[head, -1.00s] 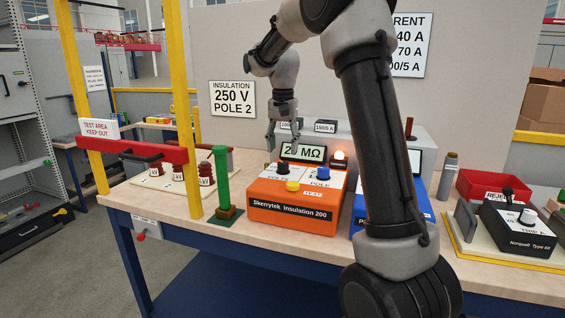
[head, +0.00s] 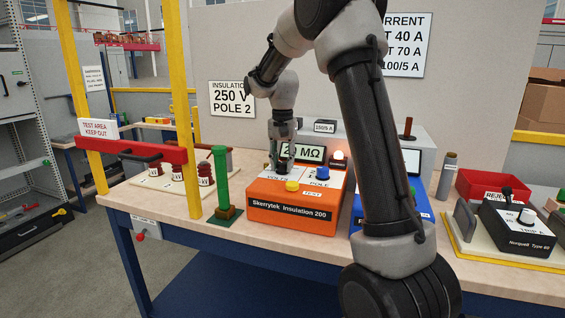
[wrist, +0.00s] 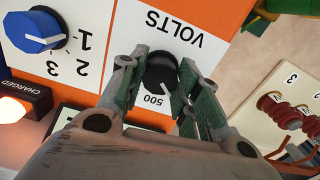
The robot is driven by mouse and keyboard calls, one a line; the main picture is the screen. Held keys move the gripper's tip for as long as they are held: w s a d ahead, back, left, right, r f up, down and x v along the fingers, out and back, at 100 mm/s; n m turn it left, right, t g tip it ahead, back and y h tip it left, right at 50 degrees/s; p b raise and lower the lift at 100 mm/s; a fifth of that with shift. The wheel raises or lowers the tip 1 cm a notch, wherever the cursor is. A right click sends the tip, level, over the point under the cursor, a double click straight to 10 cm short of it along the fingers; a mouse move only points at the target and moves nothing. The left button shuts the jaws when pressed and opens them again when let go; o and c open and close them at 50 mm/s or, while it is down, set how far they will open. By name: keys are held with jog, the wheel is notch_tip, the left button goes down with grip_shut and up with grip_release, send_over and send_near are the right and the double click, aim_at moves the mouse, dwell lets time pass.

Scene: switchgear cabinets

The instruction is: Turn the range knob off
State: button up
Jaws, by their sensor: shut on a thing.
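The orange insulation tester (head: 292,211) stands on the bench, labelled Skerrytek Insulation 200. Its black knob (wrist: 160,72), beside the VOLTS label, looks like the range knob. In the wrist view its white line points near the 500 mark. My gripper (wrist: 161,76) has its green-padded fingers on either side of this knob and is shut on it. In the head view my gripper (head: 281,166) is down at the tester's left top, and the knob is largely hidden by the fingers.
A blue POLE knob (wrist: 32,30) and a lit CHARGED lamp (wrist: 12,108) are close by. A green post (head: 222,180) and red-brown terminals (head: 205,174) stand to the left. A blue instrument (head: 359,212) stands right.

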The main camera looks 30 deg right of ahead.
aim_at(282, 163)
jog(key=shift+n, duration=0.3)
jog(key=n, duration=0.3)
jog(key=shift+n, duration=2.1)
jog(key=o, duration=1)
notch_tip(282, 163, up, 12)
